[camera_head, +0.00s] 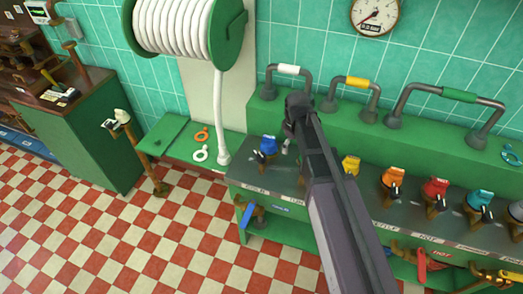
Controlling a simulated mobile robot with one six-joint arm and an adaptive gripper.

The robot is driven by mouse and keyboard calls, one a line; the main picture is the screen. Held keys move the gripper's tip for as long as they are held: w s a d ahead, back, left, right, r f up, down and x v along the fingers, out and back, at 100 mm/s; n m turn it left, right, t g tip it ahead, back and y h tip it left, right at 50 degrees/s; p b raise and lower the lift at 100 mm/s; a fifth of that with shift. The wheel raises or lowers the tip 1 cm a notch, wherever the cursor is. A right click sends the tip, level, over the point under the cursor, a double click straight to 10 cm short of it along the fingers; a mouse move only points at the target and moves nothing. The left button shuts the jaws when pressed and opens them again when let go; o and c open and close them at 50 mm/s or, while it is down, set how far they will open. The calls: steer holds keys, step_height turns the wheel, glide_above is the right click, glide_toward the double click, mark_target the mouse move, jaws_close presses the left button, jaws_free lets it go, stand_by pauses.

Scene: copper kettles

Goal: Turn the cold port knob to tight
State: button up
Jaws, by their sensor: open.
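A row of coloured knobs stands on the dark counter top (245,173). A blue knob (268,145) is at its left end, with a small label on the counter edge below it. A blue sign (283,206) under that edge seems to read COLD, with a blue lever (246,216) on a brass pipe left of it. I cannot tell for sure which of these is the cold port knob. My gripper (297,103) is above the back of the counter, right of the blue knob and apart from it. My arm hides the counter between the blue and yellow knobs. The gripper looks empty; its fingertips are small and dark.
Yellow (350,165), orange (393,177), red (435,188) and teal (480,199) knobs continue rightward. Grey pipe handles with white (289,69), yellow (358,82) and green (459,95) grips rise behind. A white hose (220,120) hangs at left. The checkered floor (150,235) is open.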

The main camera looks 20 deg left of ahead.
mark_target(262, 155)
steer(key=a+r+n+p, duration=0.1)
steer(key=a+n, duration=0.1)
steer(key=a, duration=0.3)
steer(key=a+r+n+p, duration=0.1)
steer(key=a+r+n, duration=0.1)
steer(key=a, duration=0.4)
steer(key=shift+w+a+r+n+p, duration=0.15)
steer(key=shift+w+r+n+p, duration=0.15)
steer(key=shift+w+n, duration=0.1)
steer(key=shift+f, duration=0.2)
step_height(262, 155, down, 14)
steer(key=b, duration=1.3)
steer(key=shift+r+b, duration=0.25)
steer(key=shift+b, duration=0.15)
steer(key=c, duration=1.1)
